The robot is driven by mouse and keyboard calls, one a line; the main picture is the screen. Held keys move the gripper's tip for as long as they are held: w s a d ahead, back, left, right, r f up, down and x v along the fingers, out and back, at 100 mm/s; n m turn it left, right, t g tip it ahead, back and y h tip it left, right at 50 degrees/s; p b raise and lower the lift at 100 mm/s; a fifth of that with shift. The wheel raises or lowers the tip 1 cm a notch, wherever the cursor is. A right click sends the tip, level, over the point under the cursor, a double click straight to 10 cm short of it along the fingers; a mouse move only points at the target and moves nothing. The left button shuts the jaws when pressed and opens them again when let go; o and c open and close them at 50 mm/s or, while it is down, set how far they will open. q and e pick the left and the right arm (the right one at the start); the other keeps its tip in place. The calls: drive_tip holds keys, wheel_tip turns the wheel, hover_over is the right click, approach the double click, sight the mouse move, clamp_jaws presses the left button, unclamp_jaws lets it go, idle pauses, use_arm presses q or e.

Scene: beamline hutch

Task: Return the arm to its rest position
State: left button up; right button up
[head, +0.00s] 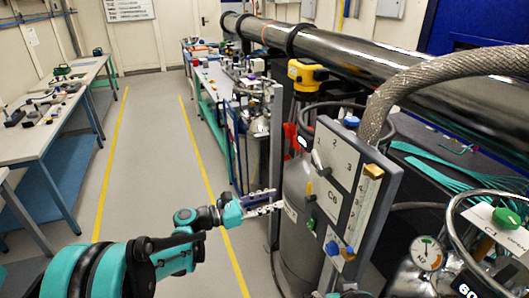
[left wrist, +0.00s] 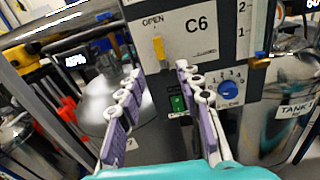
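My left arm reaches in from the lower left of the head view. Its gripper (head: 280,202) is in front of the grey C6 panel (head: 327,187), left of it in the picture. In the left wrist view the two purple-padded fingers (left wrist: 159,72) stand apart with nothing held between them. Behind them the C6 panel (left wrist: 205,50) shows a yellow lever (left wrist: 158,47) under OPEN, a green switch (left wrist: 178,103) and a blue knob (left wrist: 227,90). I cannot tell the exact gap between fingertips and panel. My right gripper is not clearly seen.
A silver tank (head: 297,235) stands behind the panel. A braided hose (head: 440,85) arches at right, above another tank with a gauge (head: 427,253). A long dark pipe (head: 340,52) runs behind. The floor aisle (head: 150,150) between the yellow lines is clear; a workbench (head: 45,120) is at left.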

use_arm(q)
drive_tip(key=s+a+f+m+y, duration=0.4)
drive_tip(key=s+a+m+y, duration=0.4)
drive_tip(key=s, duration=0.5)
drive_tip(key=s+a+f+m+t+y, duration=0.1)
drive_tip(key=s+a+f+m+y, duration=0.3)
drive_tip(key=s+a+m+y, duration=0.5)
drive_tip(key=s+a+m, duration=0.4)
drive_tip(key=a, duration=0.1)
drive_tip(key=shift+m, duration=0.3)
